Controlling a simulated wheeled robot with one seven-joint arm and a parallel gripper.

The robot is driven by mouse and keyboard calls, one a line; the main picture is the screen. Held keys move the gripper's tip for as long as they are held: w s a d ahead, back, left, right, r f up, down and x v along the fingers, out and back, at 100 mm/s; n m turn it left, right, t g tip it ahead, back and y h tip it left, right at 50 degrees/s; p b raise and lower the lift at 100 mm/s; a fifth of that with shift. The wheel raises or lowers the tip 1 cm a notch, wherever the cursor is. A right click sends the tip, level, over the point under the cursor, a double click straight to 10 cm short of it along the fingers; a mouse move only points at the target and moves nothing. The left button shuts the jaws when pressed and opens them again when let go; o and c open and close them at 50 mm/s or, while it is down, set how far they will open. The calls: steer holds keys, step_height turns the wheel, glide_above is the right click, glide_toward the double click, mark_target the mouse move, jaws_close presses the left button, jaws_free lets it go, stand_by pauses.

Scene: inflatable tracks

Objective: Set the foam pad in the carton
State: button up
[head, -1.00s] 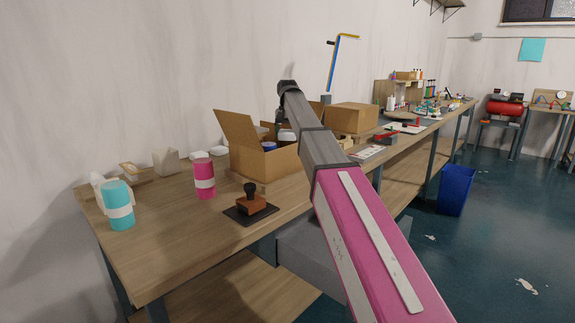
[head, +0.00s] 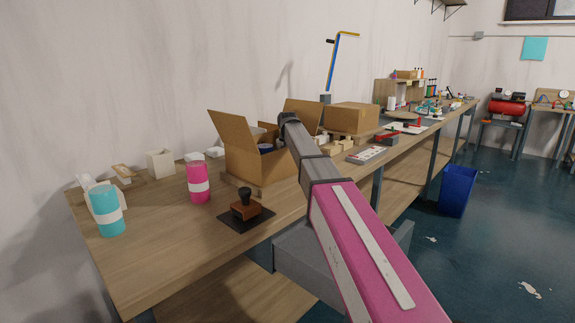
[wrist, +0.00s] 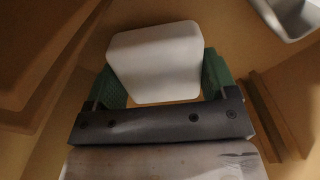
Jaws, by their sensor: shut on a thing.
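The carton (head: 243,163) is an open cardboard box with raised flaps, standing on the workbench beside the wall. In the wrist view its brown inner walls (wrist: 40,55) surround my gripper. My gripper (wrist: 160,78) has green fingers and is shut on the foam pad (wrist: 157,62), a white block with rounded corners, tilted between them. In the head view my wrist reaches over the carton from the right, and the gripper and pad are hidden behind its walls and my arm. I cannot tell whether the pad touches the carton floor.
A grey, shiny thing (wrist: 290,14) lies near the pad in the wrist view. A pink bottle (head: 198,182), a teal bottle (head: 106,211) and a stamp (head: 245,205) stand left and in front. A closed box (head: 352,117) is to the right.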

steer(key=shift+f, duration=0.5)
steer(key=shift+f, duration=0.1)
steer(key=o, duration=0.8)
step_height(320, 180, up, 12)
